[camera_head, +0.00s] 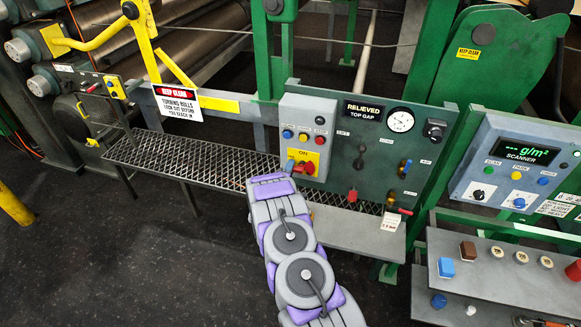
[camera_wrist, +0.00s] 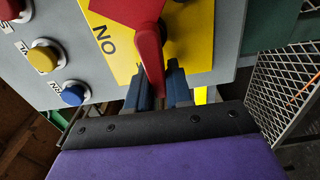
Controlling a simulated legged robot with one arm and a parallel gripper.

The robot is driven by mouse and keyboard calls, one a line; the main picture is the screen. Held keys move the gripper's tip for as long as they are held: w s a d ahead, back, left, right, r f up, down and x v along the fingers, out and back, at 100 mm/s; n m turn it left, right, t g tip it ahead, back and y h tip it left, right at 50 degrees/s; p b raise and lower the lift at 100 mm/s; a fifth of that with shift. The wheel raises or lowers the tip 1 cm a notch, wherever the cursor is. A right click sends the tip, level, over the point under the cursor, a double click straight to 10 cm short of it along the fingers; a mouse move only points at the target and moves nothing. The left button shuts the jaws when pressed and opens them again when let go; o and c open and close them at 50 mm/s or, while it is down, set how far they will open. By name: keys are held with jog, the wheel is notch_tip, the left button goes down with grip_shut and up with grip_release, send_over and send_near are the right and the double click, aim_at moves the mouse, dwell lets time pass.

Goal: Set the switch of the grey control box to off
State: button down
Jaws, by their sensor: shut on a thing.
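The grey control box (camera_head: 318,108) hangs on the green panel, right of centre in the head view. Its yellow plate (camera_head: 296,139) reads ON and carries a red switch (camera_head: 306,168) at its lower part. In the wrist view the red switch handle (camera_wrist: 150,55) lies over the yellow plate (camera_wrist: 199,35), beside the sideways word ON. My gripper (camera_head: 288,168) is at the box's lower left corner. In the wrist view my gripper (camera_wrist: 158,91) is shut on the handle's end, one blue finger on each side. The gripper partly hides the switch in the head view.
Blue, yellow and red buttons (camera_head: 303,136) sit above the plate. A mesh shelf (camera_head: 185,159) runs below and left of the box. Right of the box are a dial gauge (camera_head: 400,120) and several levers. A scanner box (camera_head: 519,160) stands further right.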

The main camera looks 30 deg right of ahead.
jog(key=shift+a+f, duration=0.15)
dwell(0.3)
jog(key=c, duration=1.1)
grip_release()
jog(key=shift+w+f, duration=0.1)
jog(key=shift+w, duration=0.05)
jog(key=b+v, duration=0.1)
jog(key=v, duration=1.6)
jog(key=shift+s, duration=0.25)
jog(key=shift+a, duration=0.15)
